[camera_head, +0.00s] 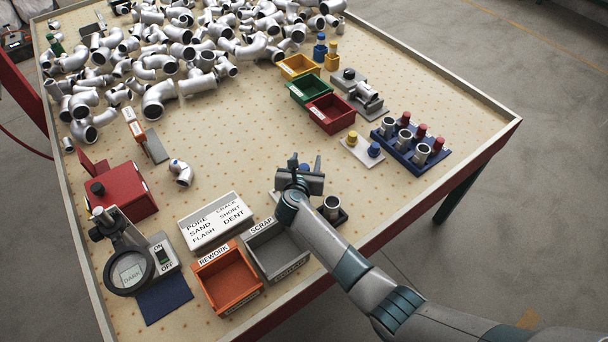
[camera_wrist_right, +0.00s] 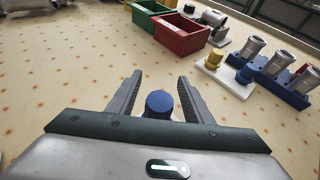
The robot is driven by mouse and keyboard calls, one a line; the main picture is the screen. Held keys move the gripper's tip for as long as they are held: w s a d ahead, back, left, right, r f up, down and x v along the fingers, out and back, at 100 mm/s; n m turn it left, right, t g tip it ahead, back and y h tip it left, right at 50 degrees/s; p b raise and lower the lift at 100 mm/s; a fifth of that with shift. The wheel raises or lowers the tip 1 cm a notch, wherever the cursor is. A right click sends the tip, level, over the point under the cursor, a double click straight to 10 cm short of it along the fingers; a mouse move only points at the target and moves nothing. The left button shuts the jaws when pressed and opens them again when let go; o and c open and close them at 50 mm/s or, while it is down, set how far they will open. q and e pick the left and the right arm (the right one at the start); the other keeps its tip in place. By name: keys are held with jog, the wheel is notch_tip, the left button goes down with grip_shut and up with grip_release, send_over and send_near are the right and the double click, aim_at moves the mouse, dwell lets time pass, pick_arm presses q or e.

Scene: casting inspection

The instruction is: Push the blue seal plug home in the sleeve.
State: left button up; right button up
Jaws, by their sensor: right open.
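A blue plug (camera_wrist_right: 160,103) shows between the fingers of my right gripper (camera_wrist_right: 158,92) in the wrist view. The fingers are open, with a gap on each side of it. A grey sleeve (camera_head: 331,207) stands upright in a dark holder just beside my right wrist. Another blue plug (camera_head: 373,150) is on a white plate farther right. My left gripper is not in view.
The white plate (camera_head: 350,142) also holds a yellow plug. A blue rack (camera_head: 398,156) with grey sleeves and red plugs stands right of it. Red (camera_head: 325,122), green and yellow bins stand behind. The scrap bin (camera_head: 290,255) is in front.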

dwell(0.3)
jog(key=c, duration=1.1)
jog(key=shift+r, duration=0.85)
notch_tip(320, 180, up, 2)
jog(key=shift+r+b, duration=0.2)
jog(key=shift+b, duration=0.1)
jog(key=d+r, duration=0.2)
jog(key=d, duration=0.1)
jog(key=s+d+r+b, duration=0.1)
jog(key=d+r, duration=0.1)
jog(key=d, duration=0.2)
jog(key=s+d+r, duration=0.1)
jog(key=d+r, duration=0.2)
jog(key=d, duration=0.1)
jog(key=shift+s+d, duration=0.2)
jog(key=shift+d, duration=0.05)
